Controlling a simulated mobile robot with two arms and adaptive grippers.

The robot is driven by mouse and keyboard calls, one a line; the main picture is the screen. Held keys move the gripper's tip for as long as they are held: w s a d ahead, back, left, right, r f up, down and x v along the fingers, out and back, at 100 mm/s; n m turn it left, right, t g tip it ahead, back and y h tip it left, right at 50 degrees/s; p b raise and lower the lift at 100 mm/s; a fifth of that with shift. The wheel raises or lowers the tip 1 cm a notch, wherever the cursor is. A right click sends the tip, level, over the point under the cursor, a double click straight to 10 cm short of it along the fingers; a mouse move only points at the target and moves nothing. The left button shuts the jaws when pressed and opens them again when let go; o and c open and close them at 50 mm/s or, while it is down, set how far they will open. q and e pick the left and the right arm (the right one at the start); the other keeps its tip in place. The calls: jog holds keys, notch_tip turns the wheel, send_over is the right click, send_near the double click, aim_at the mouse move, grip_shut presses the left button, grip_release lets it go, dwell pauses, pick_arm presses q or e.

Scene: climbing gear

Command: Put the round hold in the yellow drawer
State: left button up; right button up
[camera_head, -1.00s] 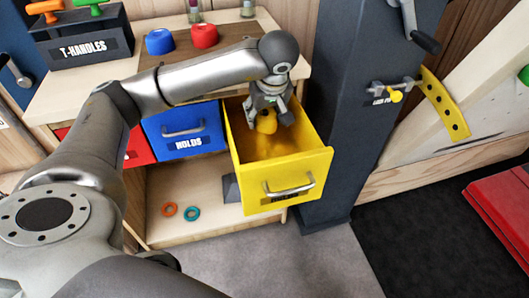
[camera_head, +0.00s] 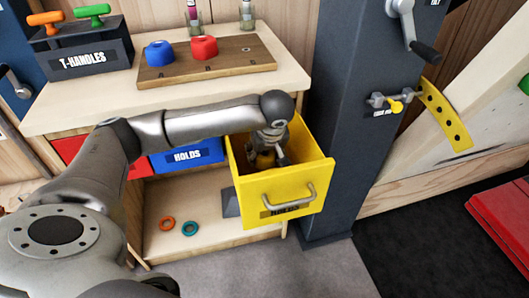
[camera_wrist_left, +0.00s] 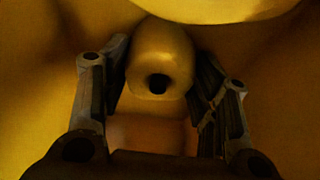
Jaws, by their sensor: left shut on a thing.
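The yellow drawer (camera_head: 283,206) is pulled out from the bench in the head view. My left gripper (camera_head: 266,158) is down inside it, between its walls. It is shut on the round hold (camera_head: 264,161), which is yellow and partly hidden by the fingers. In the left wrist view the round hold (camera_wrist_left: 160,68) has a dark hole in its middle and sits between the two fingers of my left gripper (camera_wrist_left: 158,90). The drawer's yellow walls surround it there. I cannot tell whether the hold touches the drawer floor. My right gripper is not in view.
A blue hold (camera_head: 159,53) and a red hold (camera_head: 204,47) sit on a wooden board (camera_head: 250,58) on the bench. The blue drawer (camera_head: 203,152) is left of the yellow one. A dark post (camera_head: 338,130) stands close on the right.

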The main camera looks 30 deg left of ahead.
pick_arm(q)
jog(key=o, duration=1.1)
jog(key=shift+f, duration=0.15)
jog(key=shift+o, duration=0.2)
jog(key=shift+r, duration=0.3)
jog(key=p+v, duration=0.2)
jog(key=v, duration=1)
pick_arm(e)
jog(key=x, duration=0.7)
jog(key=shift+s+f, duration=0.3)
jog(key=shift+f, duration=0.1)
pick_arm(q)
jog(key=shift+f, duration=0.15)
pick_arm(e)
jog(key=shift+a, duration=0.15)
